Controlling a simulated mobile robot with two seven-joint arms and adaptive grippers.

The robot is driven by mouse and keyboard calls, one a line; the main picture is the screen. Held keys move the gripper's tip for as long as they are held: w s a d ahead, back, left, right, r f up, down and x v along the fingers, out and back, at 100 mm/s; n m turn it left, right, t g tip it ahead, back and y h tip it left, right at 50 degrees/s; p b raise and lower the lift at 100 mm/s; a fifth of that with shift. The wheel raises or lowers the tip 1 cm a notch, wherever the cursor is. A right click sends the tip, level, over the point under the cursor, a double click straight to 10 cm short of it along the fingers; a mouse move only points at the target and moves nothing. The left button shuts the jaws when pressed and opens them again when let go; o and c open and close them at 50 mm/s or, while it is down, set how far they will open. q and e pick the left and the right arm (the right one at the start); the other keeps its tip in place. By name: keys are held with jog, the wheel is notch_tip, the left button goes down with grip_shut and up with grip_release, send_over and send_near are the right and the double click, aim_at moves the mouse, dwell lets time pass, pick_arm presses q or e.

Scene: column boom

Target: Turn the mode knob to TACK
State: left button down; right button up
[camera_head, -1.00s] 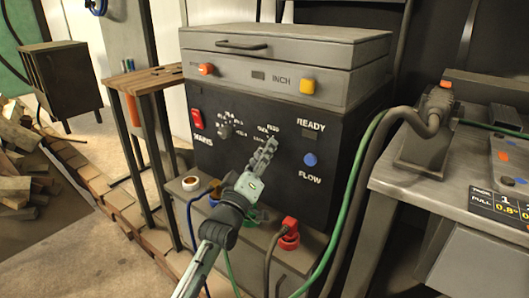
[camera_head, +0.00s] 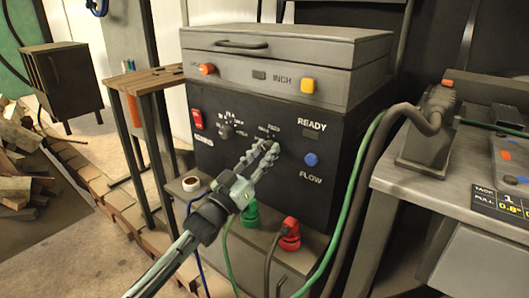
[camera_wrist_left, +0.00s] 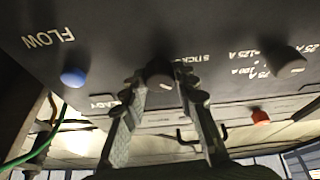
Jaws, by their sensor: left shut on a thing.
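The mode knob (camera_wrist_left: 159,72) is a dark round knob with a pale pointer mark on the front of the welder's black panel (camera_head: 222,155). In the left wrist view it sits between the two fingers of my left gripper (camera_wrist_left: 161,82), which are closed on its sides. The word STICK shows beside it, partly covered by a finger; I cannot read TACK. In the head view my left gripper (camera_head: 264,154) reaches the panel from the lower left, and its fingers mostly hide the knob. My right gripper is in neither view.
A second knob (camera_wrist_left: 289,61) has ampere marks around it. Red (camera_head: 290,235) and green (camera_head: 250,214) plugs stick out below. Cables hang at the right.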

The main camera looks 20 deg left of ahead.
pick_arm(q)
jog(key=shift+m+h, duration=0.6)
jog(key=shift+m, duration=0.3)
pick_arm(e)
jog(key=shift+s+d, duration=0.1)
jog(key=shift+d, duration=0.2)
pick_arm(q)
jog(key=c, duration=1.2)
grip_release()
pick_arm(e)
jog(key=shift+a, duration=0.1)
pick_arm(q)
jog(key=shift+s+f, duration=0.1)
jog(key=shift+s, duration=0.05)
jog(key=v, duration=1.1)
jog(key=shift+s+a, duration=0.15)
jog(key=shift+s, duration=0.25)
